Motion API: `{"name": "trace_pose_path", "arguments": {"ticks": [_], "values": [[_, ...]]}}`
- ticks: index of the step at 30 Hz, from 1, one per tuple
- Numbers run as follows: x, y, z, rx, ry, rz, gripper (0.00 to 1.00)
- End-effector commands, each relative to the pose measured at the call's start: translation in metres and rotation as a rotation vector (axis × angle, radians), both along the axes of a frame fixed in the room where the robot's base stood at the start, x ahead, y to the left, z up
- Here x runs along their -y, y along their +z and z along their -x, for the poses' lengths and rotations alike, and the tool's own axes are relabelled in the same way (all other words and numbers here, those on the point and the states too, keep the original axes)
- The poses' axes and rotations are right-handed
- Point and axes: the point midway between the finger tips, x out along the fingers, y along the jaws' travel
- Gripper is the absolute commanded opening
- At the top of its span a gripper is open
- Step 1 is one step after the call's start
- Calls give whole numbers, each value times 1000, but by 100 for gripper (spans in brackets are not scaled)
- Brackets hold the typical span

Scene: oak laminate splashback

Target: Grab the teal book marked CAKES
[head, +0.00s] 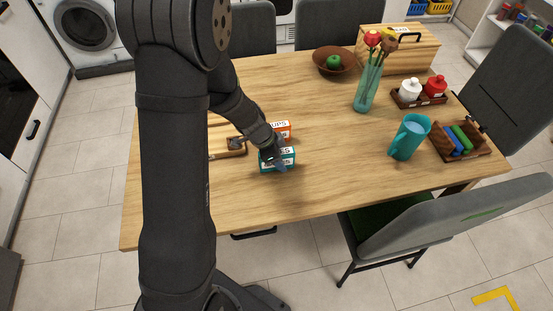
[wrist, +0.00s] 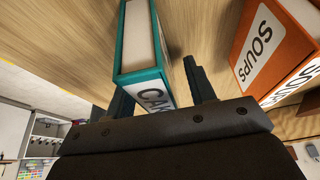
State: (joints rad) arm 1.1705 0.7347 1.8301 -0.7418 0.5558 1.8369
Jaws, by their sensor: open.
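The teal book (head: 291,158) marked CAKES stands on the wooden table near its front edge, and my gripper partly covers it in the head view. In the wrist view the teal book (wrist: 141,77) shows its pale page block and part of its white label. My gripper (head: 273,157) is right at the book. In the wrist view my gripper's dark fingers (wrist: 156,84) are spread, one on either side of the book's near end. The right finger has a gap to the book. Whether the left finger touches it I cannot tell.
An orange book (head: 284,129) marked SOUPS stands just behind the teal one, to its right in the wrist view (wrist: 277,45). A wooden board (head: 231,149) lies to the left. A teal pitcher (head: 408,138) stands to the right, with bare tabletop between.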

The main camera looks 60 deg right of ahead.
Motion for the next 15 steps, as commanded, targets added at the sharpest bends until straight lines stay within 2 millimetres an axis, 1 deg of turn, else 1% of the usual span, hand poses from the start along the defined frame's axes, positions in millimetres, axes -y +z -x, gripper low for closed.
{"name": "trace_pose_path", "arguments": {"ticks": [10, 11, 15], "values": [[0, -2, 0, 0, 0, 0, 50], [0, -2, 0, 0, 0, 0, 48], [0, -2, 0, 0, 0, 0, 21]]}}
